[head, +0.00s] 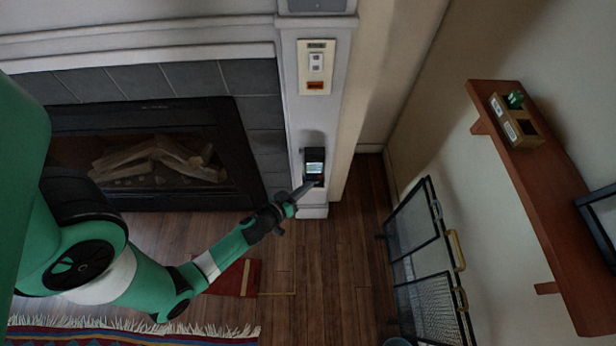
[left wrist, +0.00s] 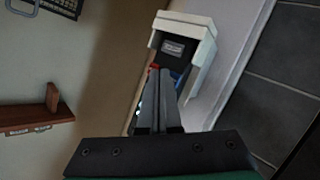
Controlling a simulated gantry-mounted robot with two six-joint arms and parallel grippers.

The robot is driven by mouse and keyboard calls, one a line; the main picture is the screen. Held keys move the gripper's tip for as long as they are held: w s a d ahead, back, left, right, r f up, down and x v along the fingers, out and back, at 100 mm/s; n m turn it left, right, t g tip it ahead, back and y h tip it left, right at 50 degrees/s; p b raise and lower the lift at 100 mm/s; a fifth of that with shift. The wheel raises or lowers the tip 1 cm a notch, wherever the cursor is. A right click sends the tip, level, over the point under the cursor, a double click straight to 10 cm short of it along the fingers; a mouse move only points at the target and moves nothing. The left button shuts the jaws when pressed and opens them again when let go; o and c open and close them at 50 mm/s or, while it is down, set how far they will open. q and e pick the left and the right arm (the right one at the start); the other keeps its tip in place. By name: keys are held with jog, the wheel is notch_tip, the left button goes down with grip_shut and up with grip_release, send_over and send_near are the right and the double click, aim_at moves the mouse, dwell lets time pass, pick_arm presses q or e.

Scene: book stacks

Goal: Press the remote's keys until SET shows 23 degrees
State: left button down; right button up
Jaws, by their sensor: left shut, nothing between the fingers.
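The remote (head: 314,156) is a small dark device with a lit screen, mounted low on the white pillar beside the fireplace. The number on its screen is too small to read. My left gripper (head: 311,185) is shut and empty, with its fingertips at the remote's lower part, just below the screen. In the left wrist view the remote (left wrist: 175,52) sits in a white holder (left wrist: 205,38). The shut fingers (left wrist: 159,72) overlap its front, with a bit of red and blue key beside them. I cannot tell whether the tips touch a key. My right gripper is out of view.
A switch plate (head: 316,66) is on the pillar above the remote. The fireplace (head: 155,155) is to the left. A metal fire screen (head: 425,265) stands at right, below a wooden shelf (head: 535,200) holding a small box (head: 515,122). A red object (head: 238,278) lies on the floor.

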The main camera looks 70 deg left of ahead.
pick_arm(q)
jog(key=shift+w+a, duration=0.1)
jog(key=shift+a, duration=0.25)
jog(key=shift+w+a+p, duration=0.1)
jog(key=shift+a+p, duration=0.2)
jog(key=shift+p, duration=0.3)
jog(key=shift+d, duration=0.1)
dwell(0.4)
jog(key=shift+d+b, duration=0.3)
jog(key=shift+b, duration=0.2)
jog(key=shift+s+d, duration=0.25)
jog(key=shift+d, duration=0.05)
jog(key=d+b, duration=0.2)
jog(key=b, duration=0.2)
jog(key=s+d+b, duration=0.1)
jog(key=d+b, duration=0.1)
jog(key=b, duration=0.2)
jog(key=shift+s+d, duration=0.2)
jog(key=shift+d, duration=0.2)
